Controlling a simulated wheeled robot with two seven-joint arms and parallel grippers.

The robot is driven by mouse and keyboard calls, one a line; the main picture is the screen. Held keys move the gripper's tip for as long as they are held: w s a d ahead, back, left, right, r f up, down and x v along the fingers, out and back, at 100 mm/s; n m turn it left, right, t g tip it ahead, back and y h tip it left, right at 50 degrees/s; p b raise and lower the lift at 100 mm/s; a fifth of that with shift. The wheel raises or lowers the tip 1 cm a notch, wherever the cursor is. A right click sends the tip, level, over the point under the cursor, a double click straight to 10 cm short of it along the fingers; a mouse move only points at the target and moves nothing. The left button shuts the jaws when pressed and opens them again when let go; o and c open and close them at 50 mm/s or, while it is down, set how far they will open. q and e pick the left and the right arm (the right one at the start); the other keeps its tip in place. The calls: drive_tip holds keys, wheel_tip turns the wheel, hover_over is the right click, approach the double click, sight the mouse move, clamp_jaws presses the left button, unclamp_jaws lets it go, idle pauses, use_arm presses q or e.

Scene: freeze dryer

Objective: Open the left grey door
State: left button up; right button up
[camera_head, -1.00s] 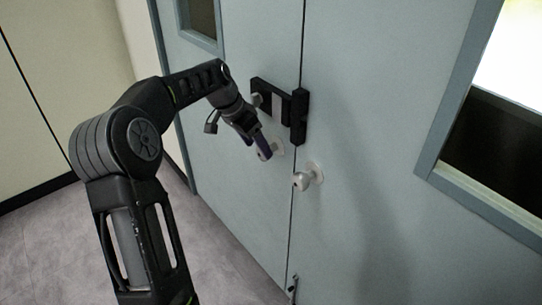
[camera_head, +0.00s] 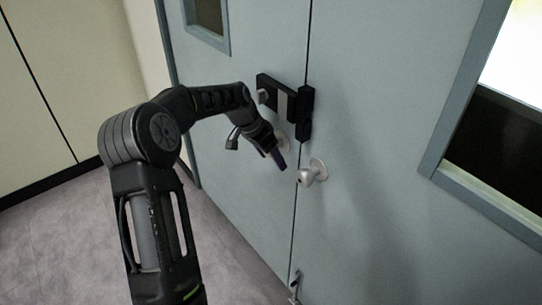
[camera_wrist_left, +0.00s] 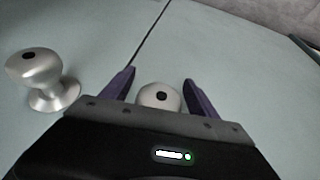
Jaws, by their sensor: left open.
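The left grey door (camera_head: 225,170) is shut, flush with the right grey door (camera_head: 390,190) along a vertical seam. Its round silver knob (camera_wrist_left: 158,97) sits between the two purple fingers of my left gripper (camera_wrist_left: 160,84) in the wrist view, with a gap at each side. In the head view the left gripper (camera_head: 277,157) is in front of that knob and hides most of it; only a bit of its pale base shows. The left gripper is open. The right door's silver knob (camera_head: 312,173) is clear, and it also shows in the wrist view (camera_wrist_left: 42,75). My right gripper is not in view.
A black lock (camera_head: 304,113) spans the seam just above the knobs. Both doors have framed windows (camera_head: 207,20). A small bolt (camera_head: 294,284) sits low at the seam. A cream wall (camera_head: 60,90) stands at the left, with open grey floor (camera_head: 60,245) below.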

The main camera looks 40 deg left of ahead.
use_arm(q)
drive_tip(key=shift+c, duration=0.4)
clamp_jaws()
idle(0.4)
